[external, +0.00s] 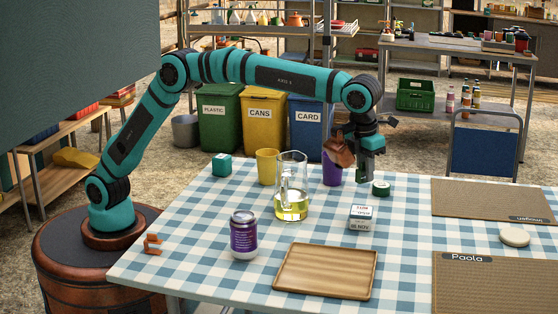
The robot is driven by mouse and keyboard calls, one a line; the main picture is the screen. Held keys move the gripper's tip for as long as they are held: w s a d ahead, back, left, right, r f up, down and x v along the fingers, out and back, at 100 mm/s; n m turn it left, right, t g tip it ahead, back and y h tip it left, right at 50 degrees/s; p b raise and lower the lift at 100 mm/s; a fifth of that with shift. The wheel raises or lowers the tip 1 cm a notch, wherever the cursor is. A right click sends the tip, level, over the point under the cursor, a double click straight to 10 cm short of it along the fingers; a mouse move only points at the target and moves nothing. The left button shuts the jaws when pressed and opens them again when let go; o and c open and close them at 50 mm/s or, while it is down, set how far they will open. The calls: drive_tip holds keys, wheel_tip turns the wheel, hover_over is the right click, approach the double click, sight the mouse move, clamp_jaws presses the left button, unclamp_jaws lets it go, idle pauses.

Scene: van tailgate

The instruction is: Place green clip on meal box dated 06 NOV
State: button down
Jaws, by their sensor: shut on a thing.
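The small white meal box (361,220) stands near the middle of the checked table, its front label reading 06 NOV. My gripper (369,176) hangs pointing down above the table, behind and slightly right of that box and apart from it. It is shut on a small, dark greenish thing, apparently the green clip, mostly hidden by the fingers. A dark green round item (381,188) with a pale label sits on the table just below and right of the gripper.
A glass jug (291,190), yellow cup (267,167) and purple cup (331,170) stand left of my gripper. A purple-labelled jar (243,236), wooden tray (326,271), teal box (221,165) and orange-brown item (152,245) are also on the table. Two brown mats lie right.

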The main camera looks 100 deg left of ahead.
sight(362, 163)
drive_tip(key=shift+f, duration=4.25)
drive_tip(key=shift+f, duration=0.1)
drive_tip(key=c, duration=1.3)
unclamp_jaws()
drive_tip(key=r, duration=0.8)
drive_tip(key=s+d+r, duration=0.1)
drive_tip(key=r, duration=0.3)
drive_tip(key=shift+r, duration=0.1)
